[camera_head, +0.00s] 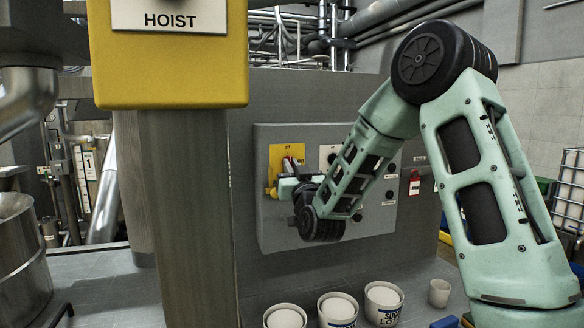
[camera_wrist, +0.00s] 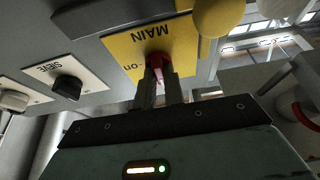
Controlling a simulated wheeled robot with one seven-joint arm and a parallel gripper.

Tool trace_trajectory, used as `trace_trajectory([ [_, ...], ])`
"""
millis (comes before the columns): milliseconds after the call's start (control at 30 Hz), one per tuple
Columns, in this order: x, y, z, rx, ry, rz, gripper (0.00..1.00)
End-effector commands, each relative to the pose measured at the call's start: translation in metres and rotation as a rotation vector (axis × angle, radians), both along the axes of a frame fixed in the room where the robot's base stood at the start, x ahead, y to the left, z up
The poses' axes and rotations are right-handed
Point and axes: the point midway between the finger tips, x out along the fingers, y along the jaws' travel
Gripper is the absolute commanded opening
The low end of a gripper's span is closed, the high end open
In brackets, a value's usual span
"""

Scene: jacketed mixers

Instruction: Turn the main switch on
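The main switch is a red knob (camera_wrist: 158,62) on a yellow plate (camera_wrist: 125,45) marked MAIN, which appears upside down in the wrist view. An "on" mark is printed beside the knob. My gripper (camera_wrist: 161,84) has one finger on each side of the red handle, with little or no gap visible, so it looks shut on it. The fingers hide part of the handle, and its exact angle is hard to read. In the head view the yellow plate (camera_head: 276,155) is at the panel's upper left, and my gripper (camera_head: 290,170) is in front of it.
The grey control panel (camera_head: 275,235) carries other switches, including a black SIEVE knob (camera_wrist: 68,87) beside the main plate. A yellow part (camera_wrist: 218,15) sticks out close to my gripper. A yellow HOIST box (camera_head: 170,70) on a post stands left. Several white tubs (camera_head: 337,310) stand below.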

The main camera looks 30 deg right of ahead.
Motion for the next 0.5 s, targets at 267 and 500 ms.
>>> trace_trajectory([
  [267,-0.0002,0.0003,-0.0006,0.006,-0.003,0.000,0.00],
  [500,-0.0003,0.0013,-0.0028,0.079,-0.026,0.001,0.00],
])
